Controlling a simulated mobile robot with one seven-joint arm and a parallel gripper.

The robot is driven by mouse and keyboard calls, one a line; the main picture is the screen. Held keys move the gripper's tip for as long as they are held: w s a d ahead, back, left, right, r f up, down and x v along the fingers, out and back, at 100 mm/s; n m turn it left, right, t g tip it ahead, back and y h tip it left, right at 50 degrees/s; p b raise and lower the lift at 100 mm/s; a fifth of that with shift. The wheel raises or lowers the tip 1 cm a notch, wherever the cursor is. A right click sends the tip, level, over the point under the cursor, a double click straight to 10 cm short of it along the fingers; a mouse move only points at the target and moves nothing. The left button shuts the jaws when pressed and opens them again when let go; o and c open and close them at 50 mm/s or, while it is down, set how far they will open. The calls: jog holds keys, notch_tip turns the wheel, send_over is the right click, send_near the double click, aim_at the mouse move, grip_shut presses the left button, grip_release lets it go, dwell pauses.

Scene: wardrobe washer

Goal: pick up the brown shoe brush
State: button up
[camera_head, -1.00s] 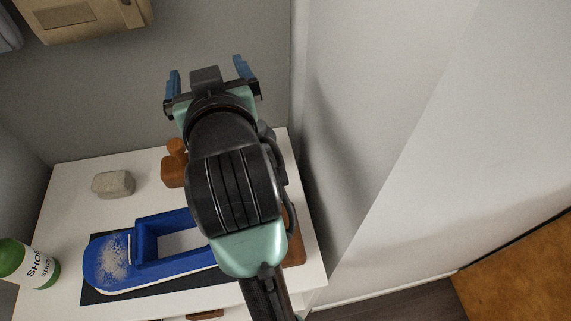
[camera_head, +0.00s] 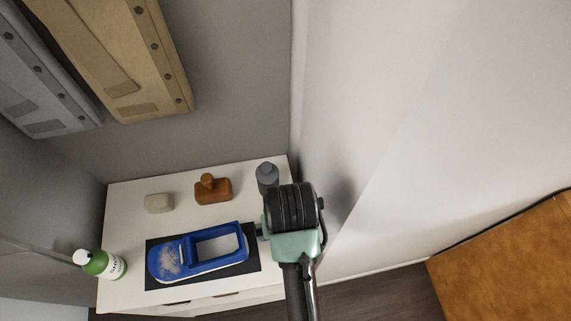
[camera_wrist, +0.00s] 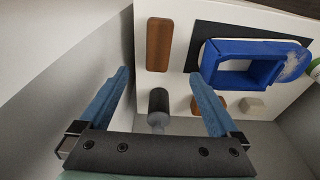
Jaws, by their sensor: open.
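A long brown block with rounded ends, which looks like the brown shoe brush (camera_wrist: 158,45), lies on the white cabinet top in the wrist view. In the head view my arm hides it. My gripper (camera_wrist: 159,73) is open and empty, with its two blue fingers spread apart. In the wrist view the brush shows just beyond the fingertips, between their lines and apart from them. In the head view my arm hides the gripper's fingers.
A grey bottle (camera_head: 267,177), a knobbed brown object (camera_head: 212,190) and a pale stone-like block (camera_head: 159,203) stand behind the blue tray-like object (camera_head: 170,262) on its black mat (camera_head: 252,262). A green-and-white bottle (camera_head: 101,264) stands left. A white wall (camera_head: 400,130) rises close on the right.

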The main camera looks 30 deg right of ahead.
jog(key=f, duration=0.4)
jog(key=w+f, duration=0.1)
jog(key=f, duration=0.7)
jog(key=shift+w+d+f, duration=0.25)
jog(key=shift+d+f, duration=0.15)
jog(key=c, duration=1.5)
